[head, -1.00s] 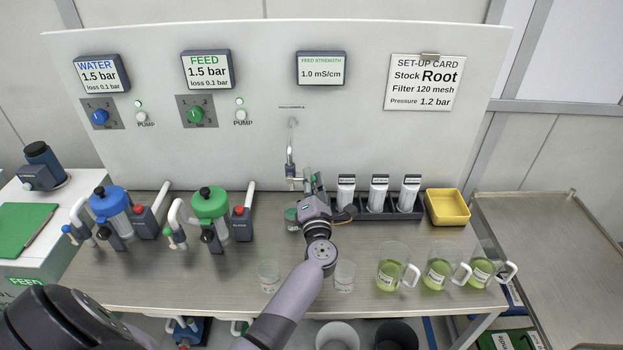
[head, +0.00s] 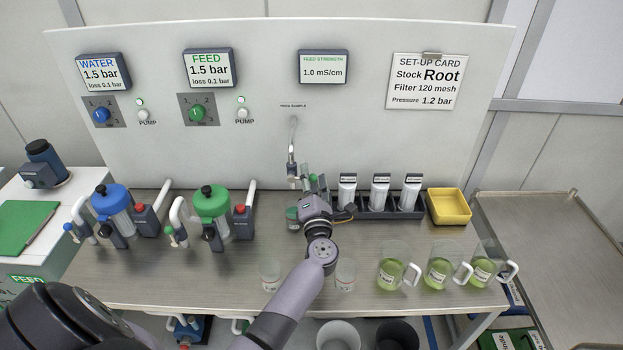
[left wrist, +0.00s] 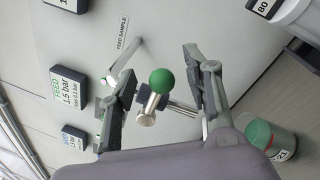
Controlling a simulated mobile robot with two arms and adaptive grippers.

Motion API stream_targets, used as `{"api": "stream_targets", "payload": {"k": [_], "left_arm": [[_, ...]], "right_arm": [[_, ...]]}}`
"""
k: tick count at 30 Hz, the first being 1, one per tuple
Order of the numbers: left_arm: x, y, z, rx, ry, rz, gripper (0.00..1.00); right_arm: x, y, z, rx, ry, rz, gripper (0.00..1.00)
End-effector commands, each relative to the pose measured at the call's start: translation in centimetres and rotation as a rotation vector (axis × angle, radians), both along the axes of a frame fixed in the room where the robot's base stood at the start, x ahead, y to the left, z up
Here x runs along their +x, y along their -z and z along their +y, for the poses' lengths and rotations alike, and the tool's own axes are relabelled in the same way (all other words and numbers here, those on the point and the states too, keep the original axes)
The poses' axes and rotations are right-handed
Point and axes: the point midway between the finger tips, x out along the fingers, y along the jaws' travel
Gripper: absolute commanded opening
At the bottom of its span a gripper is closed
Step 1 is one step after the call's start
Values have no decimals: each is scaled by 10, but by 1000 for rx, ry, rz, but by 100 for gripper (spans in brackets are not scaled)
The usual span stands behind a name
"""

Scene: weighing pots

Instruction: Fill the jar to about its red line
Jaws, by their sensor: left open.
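The feed sample tap (head: 292,150) comes out of the upright panel above the bench. In the left wrist view its green ball knob (left wrist: 161,81) lies between the spread fingers of my left gripper (left wrist: 160,72), with a gap on each side. In the head view the left gripper (head: 306,186) is at the tap's lower end. A green-topped container (left wrist: 270,138) stands beyond the gripper; in the head view it is mostly hidden. Two clear jars (head: 270,275) (head: 345,275) stand near the bench front; their red lines are too small to make out. My right gripper is out of view.
Three jugs of green liquid (head: 391,270) stand at the right front of the bench. A dark rack of white filters (head: 365,211) and a yellow tray (head: 449,206) are behind. Blue-topped (head: 110,201) and green-topped (head: 211,203) filter units stand left.

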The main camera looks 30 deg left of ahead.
Motion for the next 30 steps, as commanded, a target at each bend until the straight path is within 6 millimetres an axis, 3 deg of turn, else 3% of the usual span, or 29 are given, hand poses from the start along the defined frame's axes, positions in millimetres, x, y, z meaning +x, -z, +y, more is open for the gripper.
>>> {"api": "stream_targets", "payload": {"k": [5,21,30], "left_arm": [[-8,2,-7,-2,1,0,45],[-87,16,-66,-1,0,2,45],[-95,16,-72,0,-1,0,45]], "right_arm": [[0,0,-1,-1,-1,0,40],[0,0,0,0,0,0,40],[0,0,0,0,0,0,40]]}}
